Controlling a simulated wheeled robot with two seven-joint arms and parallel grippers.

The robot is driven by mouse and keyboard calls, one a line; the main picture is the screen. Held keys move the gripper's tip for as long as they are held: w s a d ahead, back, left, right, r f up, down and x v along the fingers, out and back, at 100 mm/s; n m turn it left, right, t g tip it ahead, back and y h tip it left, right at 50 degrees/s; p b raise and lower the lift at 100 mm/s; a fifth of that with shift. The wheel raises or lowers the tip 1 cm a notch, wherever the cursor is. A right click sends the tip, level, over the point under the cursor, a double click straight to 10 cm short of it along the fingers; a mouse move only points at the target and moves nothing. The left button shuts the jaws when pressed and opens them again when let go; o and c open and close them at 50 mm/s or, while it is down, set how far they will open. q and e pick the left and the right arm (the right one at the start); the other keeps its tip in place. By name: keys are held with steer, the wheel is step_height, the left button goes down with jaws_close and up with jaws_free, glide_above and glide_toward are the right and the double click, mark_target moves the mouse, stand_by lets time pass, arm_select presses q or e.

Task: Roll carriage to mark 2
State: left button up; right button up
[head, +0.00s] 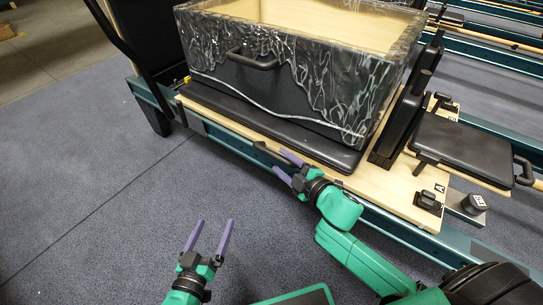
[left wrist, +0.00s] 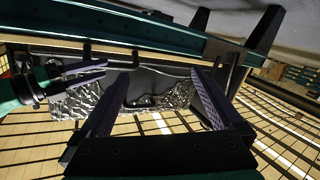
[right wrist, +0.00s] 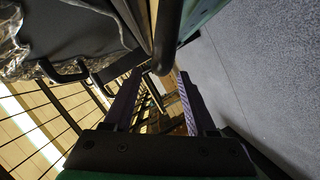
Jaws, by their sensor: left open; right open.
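The carriage (head: 388,187) is a light wooden deck with a black pad (head: 318,147), on a teal rail frame (head: 236,148). A black box (head: 262,85) wrapped in clear plastic stands on the pad. My right gripper (head: 282,163) is open at the carriage's near side, beside the rail. In the right wrist view, a dark rounded bar (right wrist: 166,35) reaches toward the gap between its fingers; I cannot tell if they touch. My left gripper (head: 213,222) is open and empty above the floor, left of the right arm. I cannot make out a mark 2.
A black padded block (head: 404,125) stands at the deck's right end, with a black pad with a handle (head: 465,150) beyond it. A round black piece (head: 474,203) sits near the rail. More teal rails lie behind. The blue-grey floor (head: 90,190) at left is clear.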

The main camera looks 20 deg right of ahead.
mark_target(278, 160)
steer(key=b+x, duration=0.1)
steer(key=x, duration=0.2)
steer(key=shift+w+f, duration=0.1)
steer(key=x, duration=0.2)
steer(key=shift+w+a+b, duration=0.1)
steer(key=shift+w+b, duration=0.15)
steer(key=shift+b, duration=0.15)
jaws_close()
arm_select(q)
steer(key=w+a+r+t, duration=0.1)
steer(key=w+r+t, duration=0.2)
steer(key=r, duration=0.7)
steer(key=w+r+m+t+h, duration=0.1)
steer(key=w+r+t, duration=0.2)
steer(key=r, duration=0.7)
steer(key=shift+w+a+r+t, duration=0.15)
steer(key=shift+w+a+t, duration=0.25)
steer(key=shift+w, duration=0.15)
arm_select(e)
steer(key=shift+f, duration=0.1)
